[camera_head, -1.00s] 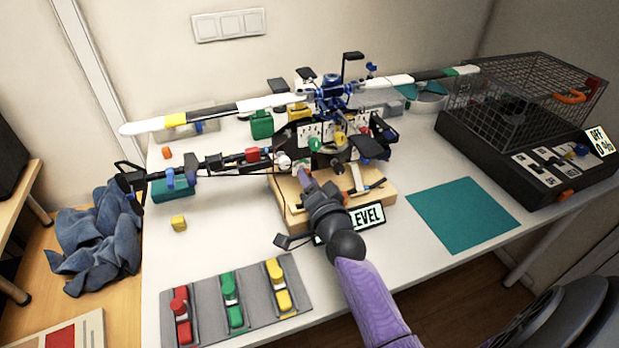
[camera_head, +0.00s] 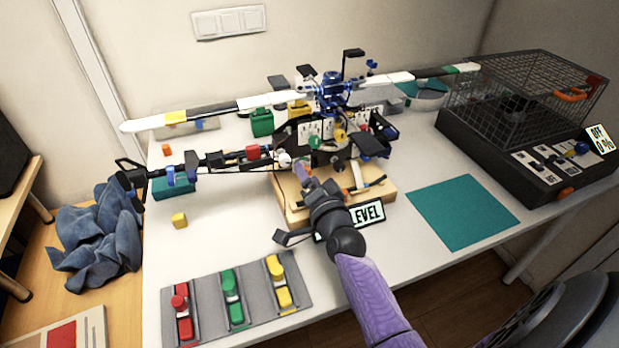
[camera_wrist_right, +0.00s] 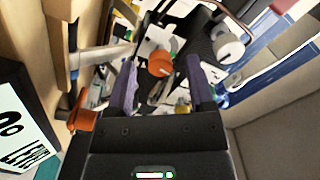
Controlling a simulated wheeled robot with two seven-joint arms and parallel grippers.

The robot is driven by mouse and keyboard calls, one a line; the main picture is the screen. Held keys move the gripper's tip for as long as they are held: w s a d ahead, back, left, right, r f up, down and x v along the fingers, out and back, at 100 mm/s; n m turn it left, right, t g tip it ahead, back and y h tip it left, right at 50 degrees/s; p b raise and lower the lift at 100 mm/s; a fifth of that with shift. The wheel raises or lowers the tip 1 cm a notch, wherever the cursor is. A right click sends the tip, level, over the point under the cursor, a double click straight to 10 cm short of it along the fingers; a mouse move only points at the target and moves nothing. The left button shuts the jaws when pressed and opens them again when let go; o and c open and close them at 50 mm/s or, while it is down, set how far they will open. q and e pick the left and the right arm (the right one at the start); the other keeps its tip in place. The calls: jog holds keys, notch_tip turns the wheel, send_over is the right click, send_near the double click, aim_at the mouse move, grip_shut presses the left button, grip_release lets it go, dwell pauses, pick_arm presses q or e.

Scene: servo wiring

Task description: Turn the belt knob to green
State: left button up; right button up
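My right gripper (camera_head: 303,172) reaches in from the front to the near side of the model helicopter (camera_head: 332,95) on its wooden stand (camera_head: 292,213). In the right wrist view, the purple fingers of my right gripper (camera_wrist_right: 160,78) are apart. A round orange knob (camera_wrist_right: 160,64) shows between and just beyond their tips, against a pale plate with a bit of green. I cannot tell whether either finger touches it. A white round knob (camera_wrist_right: 229,47) is right of the fingers there. I cannot tell for sure which knob is the belt knob. My left gripper is not in view.
A LEVEL sign (camera_head: 366,215) stands beside my right wrist. A black box with a wire cage (camera_head: 525,95) is at the right. A grey mat (camera_head: 205,308) with red, green and yellow pieces lies in front. The teal mat (camera_head: 462,213) is bare.

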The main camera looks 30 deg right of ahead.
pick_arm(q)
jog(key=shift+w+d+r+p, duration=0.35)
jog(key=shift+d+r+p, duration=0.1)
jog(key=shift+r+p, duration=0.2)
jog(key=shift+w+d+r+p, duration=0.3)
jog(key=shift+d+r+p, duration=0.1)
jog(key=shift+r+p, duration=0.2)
pick_arm(e)
jog(key=v, duration=1)
jog(key=shift+d, duration=0.1)
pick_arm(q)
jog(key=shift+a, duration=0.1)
